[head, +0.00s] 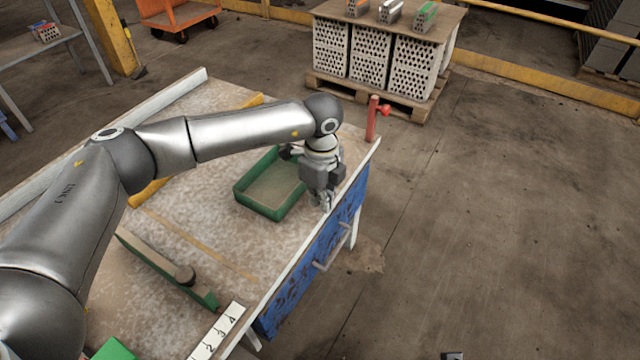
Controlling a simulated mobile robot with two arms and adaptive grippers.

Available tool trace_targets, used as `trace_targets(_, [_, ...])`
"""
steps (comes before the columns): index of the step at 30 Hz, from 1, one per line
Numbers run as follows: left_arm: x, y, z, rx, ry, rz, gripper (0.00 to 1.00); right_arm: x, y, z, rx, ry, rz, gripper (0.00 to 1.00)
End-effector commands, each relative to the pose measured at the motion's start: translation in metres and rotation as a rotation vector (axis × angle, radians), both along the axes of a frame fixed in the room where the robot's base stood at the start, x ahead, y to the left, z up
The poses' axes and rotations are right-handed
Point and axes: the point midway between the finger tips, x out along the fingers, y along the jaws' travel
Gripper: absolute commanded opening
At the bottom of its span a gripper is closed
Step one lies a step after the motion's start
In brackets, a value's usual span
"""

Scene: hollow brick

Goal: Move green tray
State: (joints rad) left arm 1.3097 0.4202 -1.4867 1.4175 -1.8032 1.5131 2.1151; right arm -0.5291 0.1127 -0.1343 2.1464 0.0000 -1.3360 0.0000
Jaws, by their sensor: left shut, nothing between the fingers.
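The green tray (258,208) sits on the worn workbench near its right-hand edge. It is a shallow rectangular tray with a dull brownish floor and looks empty. My left arm reaches across the bench from the left, above the tray's far side. My left gripper (325,201) points down at the tray's right side, close to the bench edge. Its fingers are shut with nothing between them. The gripper and wrist hide part of the tray's right side and far corner. I cannot tell whether the fingers touch the tray.
The workbench (200,235) has a blue drawer front (300,290) with a handle. A green-ended bar tool (165,270) and a numbered white strip (217,335) lie nearer. A red clamp post (372,118) stands at the far corner.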

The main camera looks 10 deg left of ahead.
Motion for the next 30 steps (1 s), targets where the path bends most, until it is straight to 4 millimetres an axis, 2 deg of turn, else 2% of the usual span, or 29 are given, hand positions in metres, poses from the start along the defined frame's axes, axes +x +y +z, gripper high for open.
trace_targets(1, [-0.001, 0.0, -0.013, 0.0, 0.002, -0.001, 0.0, 0.0, 0.0, 0.004, 0.0, -0.005, 0.0, 0.75])
trace_targets(4, [0.001, 0.002, -0.029, 0.0, 0.0, 0.001, 0.0, -0.002, -0.001, 0.014, 0.0, -0.008, -0.001, 0.75])
trace_targets(6, [0.008, 0.015, -0.025, 0.0, -0.002, 0.003, 0.0, -0.002, -0.001, 0.017, 0.0, -0.008, -0.001, 0.75])
trace_targets(10, [0.014, 0.028, -0.025, 0.0, -0.001, 0.0, 0.0, -0.002, -0.001, 0.022, 0.001, -0.011, -0.002, 0.75])
trace_targets(15, [0.017, 0.035, -0.025, -0.001, 0.0, -0.002, 0.0, -0.003, -0.001, 0.025, 0.001, -0.012, -0.002, 0.75])
trace_targets(26, [0.019, 0.037, -0.025, -0.001, 0.0, -0.001, 0.0, -0.003, -0.001, 0.025, 0.0, -0.011, -0.002, 0.75])
trace_targets(30, [0.029, 0.058, -0.025, 0.0, -0.001, 0.006, 0.0, -0.003, -0.001, 0.025, 0.0, -0.011, -0.002, 0.75])
